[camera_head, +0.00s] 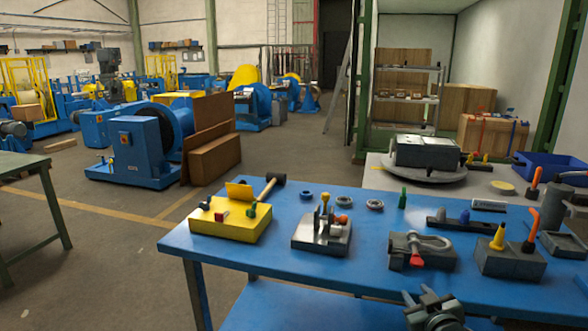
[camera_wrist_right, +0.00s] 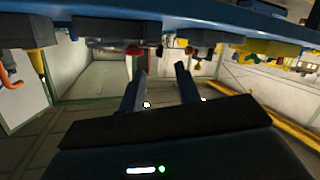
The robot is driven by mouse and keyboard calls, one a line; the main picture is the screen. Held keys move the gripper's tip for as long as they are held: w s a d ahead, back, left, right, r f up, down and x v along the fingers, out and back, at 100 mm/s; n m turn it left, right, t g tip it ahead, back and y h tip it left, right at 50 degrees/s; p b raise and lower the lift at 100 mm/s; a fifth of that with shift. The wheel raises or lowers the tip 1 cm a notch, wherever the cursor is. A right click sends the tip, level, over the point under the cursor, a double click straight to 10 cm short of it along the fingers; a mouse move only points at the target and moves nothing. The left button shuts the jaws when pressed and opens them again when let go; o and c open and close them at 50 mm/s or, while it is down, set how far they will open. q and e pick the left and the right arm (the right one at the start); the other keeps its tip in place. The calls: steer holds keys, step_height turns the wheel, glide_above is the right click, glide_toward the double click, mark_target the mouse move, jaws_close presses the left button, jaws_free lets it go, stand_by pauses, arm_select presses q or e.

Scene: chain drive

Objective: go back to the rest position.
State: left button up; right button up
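My right gripper (camera_head: 432,300) shows at the bottom edge of the head view, in front of the near edge of the blue table (camera_head: 290,268). In the right wrist view my right gripper (camera_wrist_right: 162,72) has its two fingers apart with nothing between them. That view is upside down, with the table edge (camera_wrist_right: 200,14) across the top. The gripper touches nothing that I can see. My left gripper is in neither view.
The table holds a yellow block fixture (camera_head: 230,222), a grey fixture (camera_head: 322,234), a grey block with a red clamp (camera_head: 420,252) and a block with upright tools (camera_head: 510,262). A white table (camera_head: 410,184) stands behind. Floor on the left is open, beside a green table (camera_head: 25,164).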

steer(key=s+a+f+g+y, duration=0.1)
steer(key=s+a+f, duration=0.3)
steer(key=s, duration=0.6)
steer(key=s+a+f+g+y, duration=0.1)
steer(key=s+a+f, duration=0.4)
steer(key=s, duration=0.6)
steer(key=s+a+f+g+y, duration=0.1)
steer(key=s+a+f, duration=0.3)
steer(key=s, duration=0.6)
steer(key=shift+s+a+f+m+g, duration=0.15)
steer(key=shift+a+f+m+g, duration=0.15)
steer(key=shift+a+g, duration=0.45)
steer(key=shift+d, duration=0.15)
